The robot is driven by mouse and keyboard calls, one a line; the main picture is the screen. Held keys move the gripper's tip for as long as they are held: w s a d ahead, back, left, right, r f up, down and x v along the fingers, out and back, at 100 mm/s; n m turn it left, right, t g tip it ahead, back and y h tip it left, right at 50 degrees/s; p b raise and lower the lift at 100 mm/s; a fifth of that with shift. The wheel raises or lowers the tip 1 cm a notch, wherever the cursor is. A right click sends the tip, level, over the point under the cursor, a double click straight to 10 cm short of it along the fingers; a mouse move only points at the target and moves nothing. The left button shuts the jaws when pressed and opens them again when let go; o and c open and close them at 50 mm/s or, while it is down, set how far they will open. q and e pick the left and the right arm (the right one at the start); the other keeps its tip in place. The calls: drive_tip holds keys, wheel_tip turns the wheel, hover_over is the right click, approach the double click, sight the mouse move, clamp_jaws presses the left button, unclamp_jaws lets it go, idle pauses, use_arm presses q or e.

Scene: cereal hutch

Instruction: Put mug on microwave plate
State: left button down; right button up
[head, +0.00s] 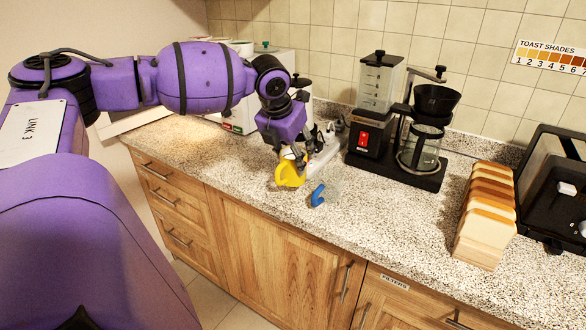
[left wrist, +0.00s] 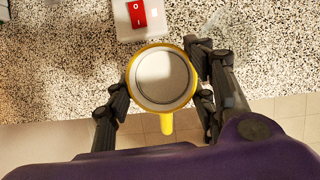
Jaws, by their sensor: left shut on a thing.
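The yellow mug (head: 289,174) is at my left gripper (head: 292,155) above the front part of the counter, and the fingers are shut on it. In the left wrist view the mug (left wrist: 163,104) shows from above, with a pale, empty-looking inside and its handle towards the bottom of the picture. The fingers of my left gripper (left wrist: 163,100) stand on both sides of it. I cannot make out the microwave plate. A white appliance (head: 236,127), perhaps the microwave, is partly hidden behind my left arm. My right gripper is not in view.
A blue handle-like thing (head: 317,195) is on the counter (head: 380,220) right of the mug. A pale strip with a red switch (left wrist: 137,14) lies behind it. A coffee maker (head: 420,150), bread slices (head: 486,215) and a black toaster (head: 555,190) stand to the right.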

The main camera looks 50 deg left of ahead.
sight(291, 165)
use_arm(q)
drive_tip(key=shift+w+a+f, duration=0.2)
drive_tip(key=shift+a+f, duration=0.05)
drive_tip(key=shift+f, duration=0.05)
wheel_tip(291, 165, down, 4)
drive_tip(key=shift+w+a+r+b, duration=0.1)
drive_tip(key=shift+a+r+b, duration=0.05)
drive_tip(key=shift+r+b, duration=0.15)
drive_tip(key=c, duration=0.7)
unclamp_jaws()
drive_tip(key=shift+f, duration=0.15)
drive_tip(key=shift+c, duration=0.2)
